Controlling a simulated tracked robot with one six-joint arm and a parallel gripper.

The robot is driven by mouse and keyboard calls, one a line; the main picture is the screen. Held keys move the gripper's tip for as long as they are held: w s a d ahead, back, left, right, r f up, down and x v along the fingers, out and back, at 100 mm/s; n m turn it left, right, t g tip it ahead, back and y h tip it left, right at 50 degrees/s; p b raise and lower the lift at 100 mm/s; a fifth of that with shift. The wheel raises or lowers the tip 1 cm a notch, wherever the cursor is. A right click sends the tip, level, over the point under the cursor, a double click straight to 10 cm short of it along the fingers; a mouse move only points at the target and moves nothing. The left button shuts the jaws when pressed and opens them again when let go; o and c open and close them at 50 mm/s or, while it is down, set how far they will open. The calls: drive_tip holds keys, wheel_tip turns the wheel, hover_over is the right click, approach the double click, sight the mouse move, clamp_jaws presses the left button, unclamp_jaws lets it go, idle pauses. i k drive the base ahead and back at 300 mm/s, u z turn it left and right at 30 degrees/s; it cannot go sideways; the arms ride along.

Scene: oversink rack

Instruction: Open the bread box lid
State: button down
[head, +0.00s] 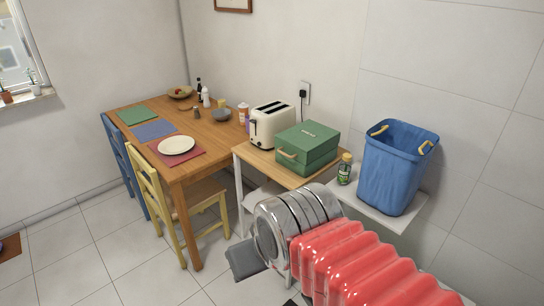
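The green bread box (306,148) sits on a small wooden-topped stand in the middle of the head view. Its lid (308,136) is down, and a light wooden handle (287,154) shows on its front left face. My red and silver arm reaches in from the lower right. My gripper (246,260) shows only as a dark grey piece at the arm's end, in front of and below the bread box in the picture, apart from it. The arm hides most of the gripper, so its opening is not visible.
A cream toaster (271,124) stands left of the bread box. A green-labelled jar (345,168) and a blue bin (393,165) are to its right. A dining table (184,132) with two chairs is at the left. The tiled floor (75,260) at lower left is mostly clear.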

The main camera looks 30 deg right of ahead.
sight(305, 142)
drive_tip(key=i, duration=1.25)
drive_tip(key=u, duration=1.3)
